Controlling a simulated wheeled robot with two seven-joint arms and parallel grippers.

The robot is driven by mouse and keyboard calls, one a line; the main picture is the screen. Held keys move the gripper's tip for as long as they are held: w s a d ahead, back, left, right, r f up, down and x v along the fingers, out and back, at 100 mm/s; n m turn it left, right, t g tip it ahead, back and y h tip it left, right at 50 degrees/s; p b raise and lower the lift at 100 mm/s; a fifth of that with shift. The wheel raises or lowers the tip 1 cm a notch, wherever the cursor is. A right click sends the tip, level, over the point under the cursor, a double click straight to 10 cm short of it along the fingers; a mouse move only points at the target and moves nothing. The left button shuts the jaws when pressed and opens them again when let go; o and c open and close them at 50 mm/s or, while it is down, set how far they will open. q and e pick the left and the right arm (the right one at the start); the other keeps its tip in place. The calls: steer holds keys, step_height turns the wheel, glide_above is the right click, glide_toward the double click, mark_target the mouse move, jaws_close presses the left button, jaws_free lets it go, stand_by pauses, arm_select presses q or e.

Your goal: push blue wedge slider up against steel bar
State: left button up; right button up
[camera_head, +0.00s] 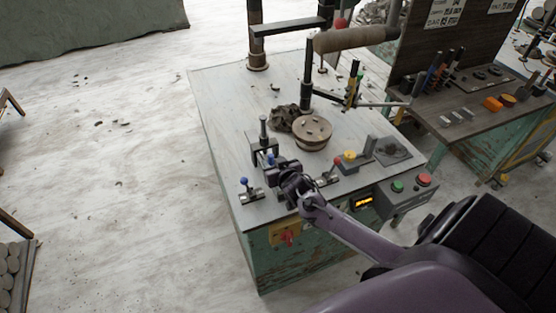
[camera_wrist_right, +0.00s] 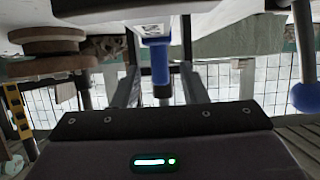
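My right gripper (camera_head: 279,171) is low over the near left part of the work table. Beside its tip in the head view is a small blue piece (camera_head: 270,158), probably the blue wedge slider, in front of a grey metal fixture (camera_head: 263,138). The right wrist view shows a blue upright piece (camera_wrist_right: 160,62) between my two grey fingers, with gaps on both sides; contact cannot be told. The fingers stand apart. I cannot tell for certain which metal part is the steel bar. My left gripper is out of view.
A round wheel (camera_head: 313,131) with clay trimmings beside it stands mid-table. A blue-knobbed metal piece (camera_head: 249,192) lies left of my gripper. A control box (camera_head: 405,190) with green and red buttons is at the right edge. The table's far left part is clear.

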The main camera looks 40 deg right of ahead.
steer(key=v, duration=0.6)
steer(key=shift+s+a+b, duration=0.1)
steer(key=shift+s+b, duration=0.1)
steer(key=shift+b, duration=0.15)
steer(key=shift+a, duration=0.1)
